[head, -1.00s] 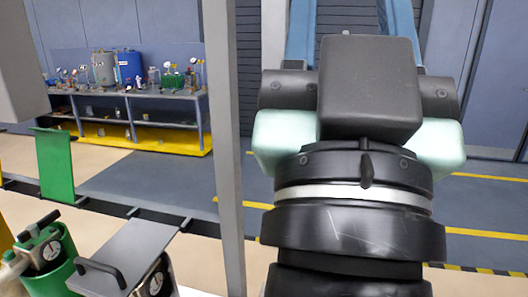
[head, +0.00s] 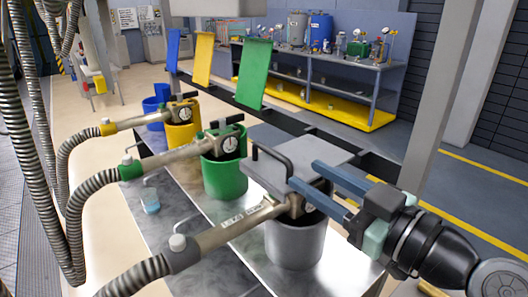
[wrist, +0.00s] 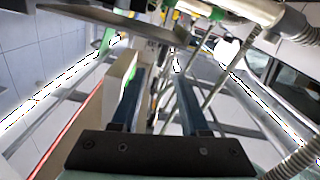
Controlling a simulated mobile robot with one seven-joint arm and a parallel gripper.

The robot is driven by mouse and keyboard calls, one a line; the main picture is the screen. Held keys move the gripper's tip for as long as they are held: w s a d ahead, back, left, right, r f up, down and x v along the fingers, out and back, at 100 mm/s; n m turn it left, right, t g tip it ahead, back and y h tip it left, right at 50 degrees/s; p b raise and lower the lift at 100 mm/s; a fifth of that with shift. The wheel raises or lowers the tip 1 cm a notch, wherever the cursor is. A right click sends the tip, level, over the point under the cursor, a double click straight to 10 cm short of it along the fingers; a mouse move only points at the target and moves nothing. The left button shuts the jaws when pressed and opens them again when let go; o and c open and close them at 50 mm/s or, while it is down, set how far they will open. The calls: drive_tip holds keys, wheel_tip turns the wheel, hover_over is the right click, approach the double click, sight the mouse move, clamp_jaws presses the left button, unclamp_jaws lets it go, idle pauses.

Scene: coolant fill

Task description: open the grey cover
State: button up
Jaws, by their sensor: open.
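The grey cover (head: 312,152) is a flat plate with a dark bar handle (head: 270,160) on its left edge. It lies over the grey container (head: 294,247), above a grey hose nozzle (head: 240,222). My gripper (head: 306,178) is open, with two blue fingers reaching from the right across the cover's near right side in the head view. I cannot tell whether they touch it. In the wrist view the open fingers (wrist: 158,75) show nothing clearly gripped, and a dark plate edge, likely the cover (wrist: 110,20), is above them.
Green (head: 254,75), yellow (head: 203,58) and blue (head: 173,52) covers stand upright behind. The green container (head: 226,178) and yellow container (head: 182,136) hold hose nozzles. A grey post (head: 440,110) rises behind my arm. Thick hoses hang at the left.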

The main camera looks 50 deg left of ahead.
sight(253, 141)
drive_tip(key=a, duration=0.4)
drive_tip(key=a+p, duration=0.1)
drive_tip(key=a, duration=0.3)
drive_tip(key=a+p, duration=0.1)
drive_tip(key=a, duration=0.3)
drive_tip(key=shift+w+a, duration=0.25)
drive_tip(key=shift+a, duration=0.05)
clamp_jaws()
idle(0.9)
